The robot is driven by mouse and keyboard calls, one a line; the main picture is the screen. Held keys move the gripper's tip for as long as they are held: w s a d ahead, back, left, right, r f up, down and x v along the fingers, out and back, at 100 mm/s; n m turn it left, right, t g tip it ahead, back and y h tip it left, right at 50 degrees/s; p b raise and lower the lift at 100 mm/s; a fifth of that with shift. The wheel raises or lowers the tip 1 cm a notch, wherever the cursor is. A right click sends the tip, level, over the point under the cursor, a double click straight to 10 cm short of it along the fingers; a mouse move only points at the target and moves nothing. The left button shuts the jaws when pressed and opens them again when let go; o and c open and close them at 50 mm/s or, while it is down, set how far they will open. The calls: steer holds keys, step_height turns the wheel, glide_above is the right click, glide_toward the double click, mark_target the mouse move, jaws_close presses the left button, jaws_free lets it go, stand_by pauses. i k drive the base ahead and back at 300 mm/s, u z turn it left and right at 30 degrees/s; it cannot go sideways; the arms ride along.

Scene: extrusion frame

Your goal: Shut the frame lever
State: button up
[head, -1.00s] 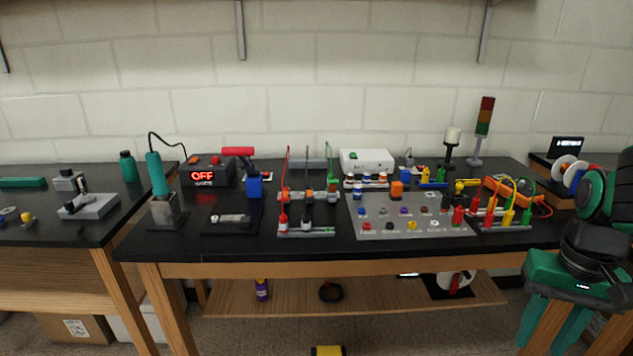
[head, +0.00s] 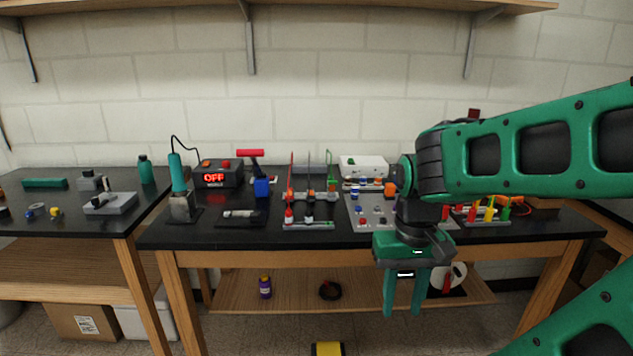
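My gripper (head: 403,300) points down in front of the middle table's front edge, at right of centre. Its two green fingers are apart with nothing between them. I cannot tell for certain which part is the frame lever. A grey base (head: 112,204) with a small dark lever-like part lies on the left table. Both are far to the left of my gripper. My arm hides part of the table's right side.
The black middle table (head: 350,238) holds an OFF display box (head: 215,175), a soldering-iron stand (head: 183,207), racks with coloured leads (head: 309,223) and a grey panel (head: 365,220). A shelf (head: 225,290) lies below. A gap separates the left table (head: 60,222).

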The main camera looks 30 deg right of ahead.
mark_target(331, 187)
steer(key=u, duration=0.05)
steer(key=i, duration=1)
steer(key=z, duration=0.05)
